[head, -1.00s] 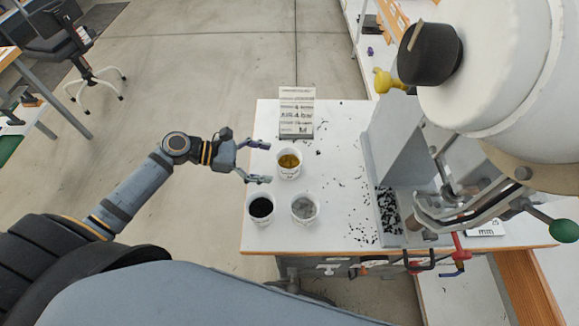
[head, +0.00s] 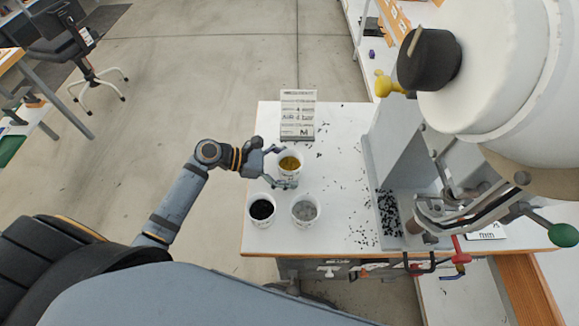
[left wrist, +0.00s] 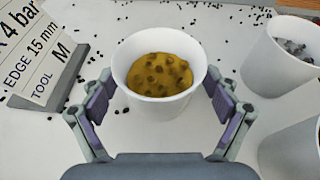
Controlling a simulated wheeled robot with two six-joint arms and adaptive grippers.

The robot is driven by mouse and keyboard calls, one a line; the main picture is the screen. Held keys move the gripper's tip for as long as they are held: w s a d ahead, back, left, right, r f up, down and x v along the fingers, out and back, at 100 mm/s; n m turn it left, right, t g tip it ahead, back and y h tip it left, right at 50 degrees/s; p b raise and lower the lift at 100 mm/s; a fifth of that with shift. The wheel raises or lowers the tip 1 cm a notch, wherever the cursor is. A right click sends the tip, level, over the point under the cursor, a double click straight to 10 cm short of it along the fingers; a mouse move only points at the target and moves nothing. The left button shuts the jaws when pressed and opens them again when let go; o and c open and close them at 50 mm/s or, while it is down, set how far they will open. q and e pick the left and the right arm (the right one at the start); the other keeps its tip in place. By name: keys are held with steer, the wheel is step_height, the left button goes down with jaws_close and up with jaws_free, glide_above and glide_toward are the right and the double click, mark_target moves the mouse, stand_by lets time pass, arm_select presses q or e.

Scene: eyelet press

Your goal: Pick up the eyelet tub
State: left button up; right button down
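Three white tubs of small pieces stand on the white bench top. The tub with yellow-gold contents (head: 289,172) is at the back of the group and upright; it also fills the middle of the left wrist view (left wrist: 160,97). My left gripper (head: 283,166) is open around this tub, one finger on each side. In the left wrist view the pads (left wrist: 162,100) are close beside its wall; I cannot tell whether they touch. The tub with black contents (head: 261,211) and the tub with grey contents (head: 305,210) stand nearer me. My right gripper is not in view.
A small sign (head: 297,116) stands behind the tubs, close to the left gripper. A large press (head: 490,90) with a green-knobbed lever (head: 563,234) occupies the right. Black bits are scattered over the white bench (head: 340,150).

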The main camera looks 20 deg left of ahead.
arm_select(q)
steer(key=c, duration=1.3)
steer(key=shift+o, duration=0.2)
steer(key=shift+r, duration=0.65)
steer(key=s+d+r+p, duration=0.1)
steer(key=s+d+r, duration=0.6)
steer(key=s+r, duration=0.4)
steer(key=shift+s+r+p, duration=0.4)
steer(key=shift+s, duration=0.15)
